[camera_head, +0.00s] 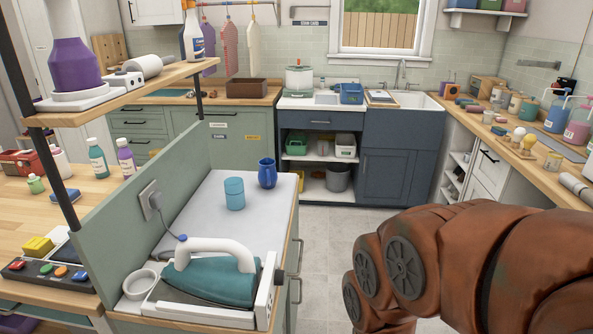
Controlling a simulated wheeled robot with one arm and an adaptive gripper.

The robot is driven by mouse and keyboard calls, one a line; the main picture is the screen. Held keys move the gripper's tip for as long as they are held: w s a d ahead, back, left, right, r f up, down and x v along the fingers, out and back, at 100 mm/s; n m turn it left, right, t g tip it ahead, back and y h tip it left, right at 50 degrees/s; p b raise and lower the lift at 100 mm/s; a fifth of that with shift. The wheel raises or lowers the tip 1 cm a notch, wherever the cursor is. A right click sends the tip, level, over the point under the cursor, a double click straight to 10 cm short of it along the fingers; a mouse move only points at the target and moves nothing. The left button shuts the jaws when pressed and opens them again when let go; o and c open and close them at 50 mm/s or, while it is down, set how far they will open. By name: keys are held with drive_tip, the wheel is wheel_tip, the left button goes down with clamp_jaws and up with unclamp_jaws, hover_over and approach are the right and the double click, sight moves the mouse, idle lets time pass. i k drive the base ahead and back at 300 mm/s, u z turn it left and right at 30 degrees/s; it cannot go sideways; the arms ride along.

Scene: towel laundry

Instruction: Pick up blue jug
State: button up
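The blue jug (267,173) is small, dark blue and upright, with a handle on its side. It stands near the back right edge of the white counter top (213,205), in the middle of the head view. A light blue cylinder (234,193) stands just in front and left of it, apart from it. My brown arm fills the lower right of the view, over the floor and right of the counter. My gripper itself is out of the picture. Nothing hides the jug.
A teal iron (212,278) with a white handle rests at the counter's front. A green panel (150,205) and a wooden shelf (125,92) border the counter on the left. Grey floor (330,232) is open to its right. A sink counter stands behind.

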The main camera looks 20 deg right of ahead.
sight(268, 177)
drive_tip(key=z, duration=1.4)
drive_tip(key=i, duration=1.45)
drive_tip(key=u, duration=2.65)
drive_tip(key=i, duration=0.5)
drive_tip(key=z, duration=0.1)
